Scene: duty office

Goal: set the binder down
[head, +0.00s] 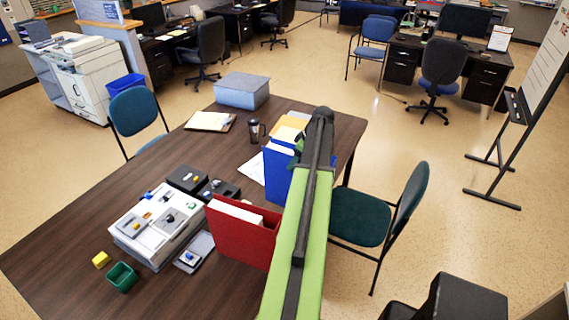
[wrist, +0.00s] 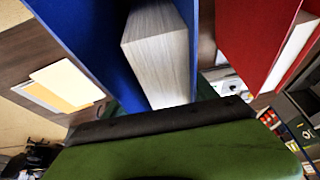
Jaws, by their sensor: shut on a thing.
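The blue binder (head: 276,178) stands upright at the right part of the brown table, with its white pages showing. My gripper is shut on it; my green arm hides the fingers and part of the binder in the head view. In the wrist view the blue binder (wrist: 88,45) fills the upper middle, with its pages between the blue covers, close to my gripper (wrist: 165,120). I cannot tell whether its lower edge touches the table (head: 185,155).
A red binder (head: 240,236) stands nearer on the table and at right in the wrist view (wrist: 253,35). A white organiser (head: 157,226) is left. A teal chair (head: 372,215) stands right of the table.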

